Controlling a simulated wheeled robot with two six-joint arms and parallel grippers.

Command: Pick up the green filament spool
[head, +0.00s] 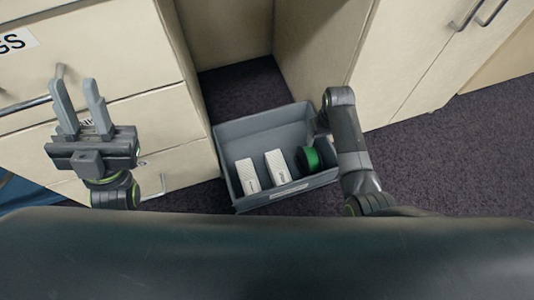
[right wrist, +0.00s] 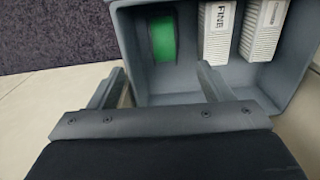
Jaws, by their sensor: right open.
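The green filament spool (head: 311,157) stands on edge in the grey bin, at its right side in the head view. In the right wrist view the spool (right wrist: 162,40) shows green between dark rims. My right gripper (right wrist: 161,74) is open and empty, its fingers pointing toward the bin on the spool's side, apart from the spool. In the head view my right arm hangs over the bin's right edge and its fingers are not clearly visible. My left gripper (head: 77,84) is open and empty, in front of the drawers at the left.
The grey bin (head: 228,172) sits on dark carpet (head: 440,155) between pale cabinets. Two white boxes, one (head: 247,177) and another (head: 277,168), stand in it left of the spool. Drawers (head: 150,115) with bar handles stand at left. Carpet at right is clear.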

